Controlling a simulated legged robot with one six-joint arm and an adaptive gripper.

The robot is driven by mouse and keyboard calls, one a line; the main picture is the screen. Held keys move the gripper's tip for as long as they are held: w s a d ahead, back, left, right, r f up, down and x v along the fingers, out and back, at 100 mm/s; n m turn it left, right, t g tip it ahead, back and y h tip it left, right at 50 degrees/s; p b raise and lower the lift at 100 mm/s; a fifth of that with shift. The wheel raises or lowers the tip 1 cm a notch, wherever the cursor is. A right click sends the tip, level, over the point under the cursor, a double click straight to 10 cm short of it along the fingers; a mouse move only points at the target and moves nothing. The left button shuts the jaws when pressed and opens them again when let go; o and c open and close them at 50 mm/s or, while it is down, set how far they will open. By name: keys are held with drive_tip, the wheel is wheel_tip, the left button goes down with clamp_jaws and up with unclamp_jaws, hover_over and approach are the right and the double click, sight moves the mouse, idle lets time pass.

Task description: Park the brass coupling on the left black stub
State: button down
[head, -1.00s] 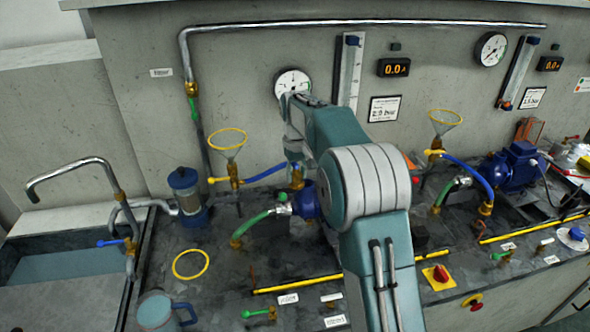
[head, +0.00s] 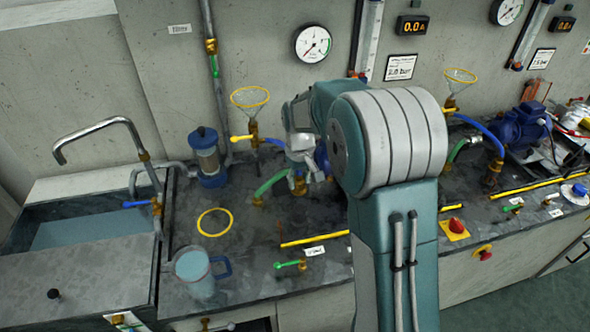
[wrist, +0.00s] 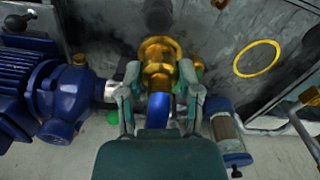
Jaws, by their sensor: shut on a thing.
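The brass coupling (wrist: 160,62) sits between the fingertips of my gripper (wrist: 158,88) in the wrist view, with the blue hose (wrist: 160,108) running from it between the fingers. In the head view my gripper (head: 301,152) is beside the left blue pump, and the coupling (head: 299,185) shows just below it. My gripper is shut on the coupling. A dark round post (wrist: 158,14) stands beyond the coupling in the wrist view; I cannot tell whether it is the left black stub. My arm hides much of the bench to the right in the head view.
The left blue pump (wrist: 62,100) is close left of my gripper in the wrist view, and a clear filter with blue ends (wrist: 228,132) is close right. A yellow ring (head: 214,222) and a jug (head: 194,272) are on the bench. A sink (head: 80,240) is at left.

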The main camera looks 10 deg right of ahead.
sight(299, 192)
drive_tip(key=shift+d+f, duration=0.25)
drive_tip(key=shift+f, duration=0.05)
drive_tip(key=shift+d+f, duration=0.15)
drive_tip(key=shift+f, duration=0.5)
drive_tip(key=shift+a+f, duration=0.2)
drive_tip(key=shift+f, duration=0.5)
drive_tip(key=shift+a+f, duration=0.2)
drive_tip(key=shift+f, duration=0.5)
drive_tip(key=shift+d+f, duration=0.25)
drive_tip(key=shift+f, duration=0.65)
drive_tip(key=shift+a, duration=0.1)
drive_tip(key=shift+s, duration=0.1)
drive_tip(key=shift+f, duration=0.45)
